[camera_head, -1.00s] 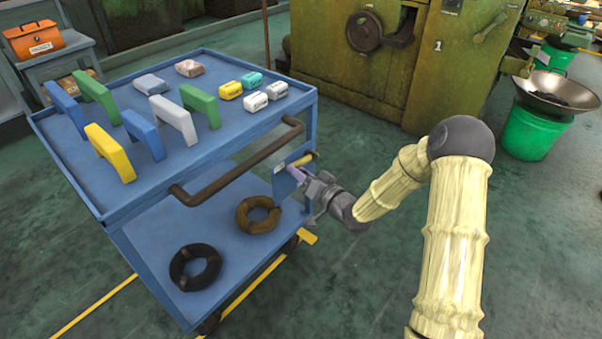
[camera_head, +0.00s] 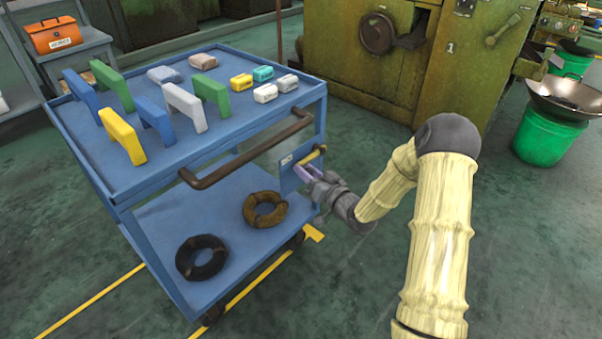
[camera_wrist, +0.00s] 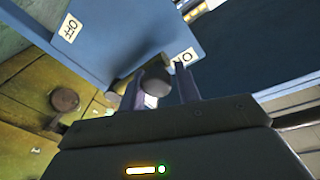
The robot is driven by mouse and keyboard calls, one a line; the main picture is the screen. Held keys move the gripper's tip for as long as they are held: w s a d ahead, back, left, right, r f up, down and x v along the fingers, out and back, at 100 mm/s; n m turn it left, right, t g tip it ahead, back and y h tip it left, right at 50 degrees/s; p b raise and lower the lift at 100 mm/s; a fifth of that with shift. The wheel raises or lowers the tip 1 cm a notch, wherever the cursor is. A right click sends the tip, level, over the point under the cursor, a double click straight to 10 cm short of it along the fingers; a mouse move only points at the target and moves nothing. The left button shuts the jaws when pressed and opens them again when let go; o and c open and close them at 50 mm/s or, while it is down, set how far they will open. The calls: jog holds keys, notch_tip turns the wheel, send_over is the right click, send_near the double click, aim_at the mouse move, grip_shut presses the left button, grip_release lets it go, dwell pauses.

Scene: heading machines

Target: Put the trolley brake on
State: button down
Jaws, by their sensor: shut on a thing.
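The blue trolley (camera_head: 225,180) stands left of my arm. On its near right corner is a blue plate with a brass-coloured brake lever (camera_head: 313,155) and a small white label (camera_head: 286,160). My gripper (camera_head: 312,174) is at this lever. In the wrist view, the rounded end of the lever (camera_wrist: 155,86) sits between the two fingers of my gripper (camera_wrist: 163,88), which is shut on it. An ON label (camera_wrist: 186,58) is close beside the lever end. An OFF label (camera_wrist: 70,27) is farther off to the left. The fingers partly hide the lever.
The trolley's brown push handle (camera_head: 245,155) runs just above and left of my gripper. Handles and small blocks lie on the top shelf, two rings on the lower. A green machine (camera_head: 400,60) stands behind. A green bucket (camera_head: 545,135) is at right. Nearby floor is clear.

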jog(key=shift+w+d+f, duration=0.15)
jog(key=shift+w+d, duration=0.05)
jog(key=shift+d, duration=0.3)
jog(key=c, duration=1.2)
grip_release()
jog(key=shift+o, duration=0.3)
jog(key=shift+a, duration=0.1)
jog(key=shift+a, duration=0.2)
jog(key=shift+s, duration=0.1)
jog(key=r+p+v, duration=0.1)
jog(key=p+v, duration=0.3)
jog(key=v, duration=1.3)
jog(key=shift+s+f+p, duration=0.15)
jog(key=shift+f+p, duration=0.15)
jog(key=shift+f, duration=0.15)
